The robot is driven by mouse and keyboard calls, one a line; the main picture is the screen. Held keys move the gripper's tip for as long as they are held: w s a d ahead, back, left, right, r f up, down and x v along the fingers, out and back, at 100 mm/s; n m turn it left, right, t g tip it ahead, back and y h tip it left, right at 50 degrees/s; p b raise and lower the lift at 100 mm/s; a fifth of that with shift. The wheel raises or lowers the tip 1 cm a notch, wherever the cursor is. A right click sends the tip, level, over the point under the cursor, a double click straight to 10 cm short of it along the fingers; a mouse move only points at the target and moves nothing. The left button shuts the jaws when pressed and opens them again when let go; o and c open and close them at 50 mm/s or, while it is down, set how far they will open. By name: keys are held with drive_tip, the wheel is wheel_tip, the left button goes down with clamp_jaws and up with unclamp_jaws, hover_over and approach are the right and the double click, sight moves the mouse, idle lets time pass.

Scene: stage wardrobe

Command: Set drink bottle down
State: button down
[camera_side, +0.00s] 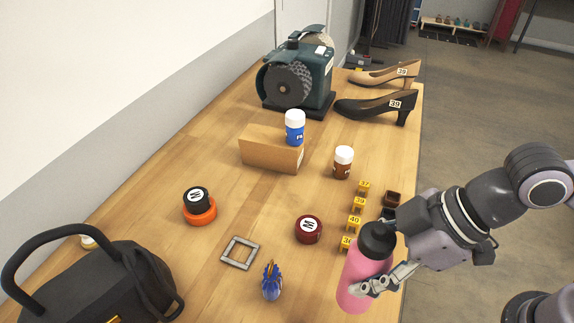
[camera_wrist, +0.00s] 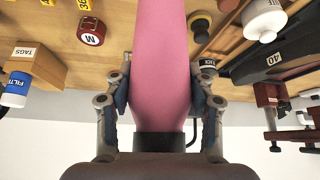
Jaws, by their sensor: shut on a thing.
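The drink bottle (camera_side: 364,266) is pink with a black lid and stands nearly upright, slightly tilted, at the right front edge of the table in the side view. My gripper (camera_side: 372,286) is shut on its body, with the fingers on either side. In the wrist view the pink bottle (camera_wrist: 162,65) fills the middle between the two fingers (camera_wrist: 162,100). I cannot tell whether its base touches the tabletop (camera_side: 215,272).
Yellow number markers (camera_side: 354,222) and a dark red round tin (camera_side: 308,229) lie close to the bottle's left and back. A blue ornament (camera_side: 271,282), a grey square frame (camera_side: 240,252) and a black bag (camera_side: 95,285) are further left. Heels (camera_side: 375,104) and a grinder (camera_side: 298,78) stand behind.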

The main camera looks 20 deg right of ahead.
sight(339, 286)
drive_tip(key=shift+f, duration=2.1)
drive_tip(key=shift+c, duration=2.4)
unclamp_jaws()
drive_tip(key=shift+v, duration=6)
drive_tip(key=w+d+f+m+t+h, duration=0.1)
drive_tip(key=w+d+m, duration=0.4)
drive_tip(key=d, duration=0.5)
drive_tip(key=w+d+f+m+t+h, duration=0.2)
drive_tip(key=w+d+f+m+h, duration=0.2)
drive_tip(key=d, duration=0.7)
drive_tip(key=w+f+m, duration=0.2)
drive_tip(key=w, duration=0.1)
drive_tip(key=shift+w+d+f+t+h, duration=0.15)
drive_tip(key=shift+w+d+t+h, duration=0.1)
drive_tip(key=shift+w+t+h, duration=0.1)
